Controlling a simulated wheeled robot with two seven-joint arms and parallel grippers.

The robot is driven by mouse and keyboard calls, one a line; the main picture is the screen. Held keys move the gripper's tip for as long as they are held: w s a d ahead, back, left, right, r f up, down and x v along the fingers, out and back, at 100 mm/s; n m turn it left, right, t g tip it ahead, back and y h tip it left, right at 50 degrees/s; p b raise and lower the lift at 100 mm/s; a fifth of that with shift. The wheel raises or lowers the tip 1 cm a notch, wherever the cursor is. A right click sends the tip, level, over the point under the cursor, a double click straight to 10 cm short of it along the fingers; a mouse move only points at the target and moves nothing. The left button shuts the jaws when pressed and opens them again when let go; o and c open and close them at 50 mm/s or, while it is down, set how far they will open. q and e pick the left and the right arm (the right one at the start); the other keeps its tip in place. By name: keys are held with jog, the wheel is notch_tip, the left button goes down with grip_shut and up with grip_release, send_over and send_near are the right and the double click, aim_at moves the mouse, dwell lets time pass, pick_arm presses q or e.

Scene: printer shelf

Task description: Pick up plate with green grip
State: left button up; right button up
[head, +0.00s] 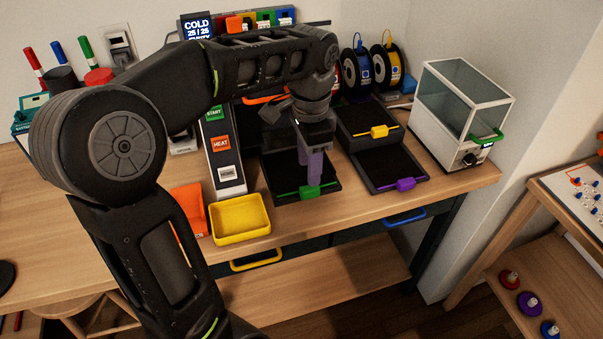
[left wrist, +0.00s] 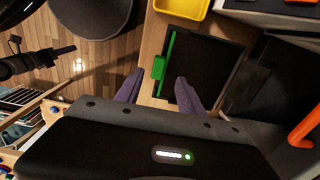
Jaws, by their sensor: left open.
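The black plate with the green grip (head: 310,192) lies on the wooden bench, its grip at the front edge. In the left wrist view the green grip (left wrist: 158,68) sits beyond my fingertips, and the plate (left wrist: 205,66) extends to the right of it. My left gripper (head: 315,180) is above the front edge of the plate, pointing down. Its two purple fingers are apart and empty in the left wrist view (left wrist: 157,82), on either side of the line to the grip. Contact with the plate is not visible. My right gripper is not in view.
A plate with a purple grip (head: 405,184) and one with a yellow grip (head: 379,132) lie to the right. A yellow tray (head: 240,218) and the HEAT panel (head: 221,145) are to the left. A glass-sided box (head: 460,110) stands at the bench's right end.

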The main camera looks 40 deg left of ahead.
pick_arm(q)
jog(key=shift+f, duration=0.25)
jog(key=shift+d+f+p, duration=0.15)
jog(key=shift+f+p, duration=0.15)
jog(key=shift+f, duration=2.35)
grip_shut()
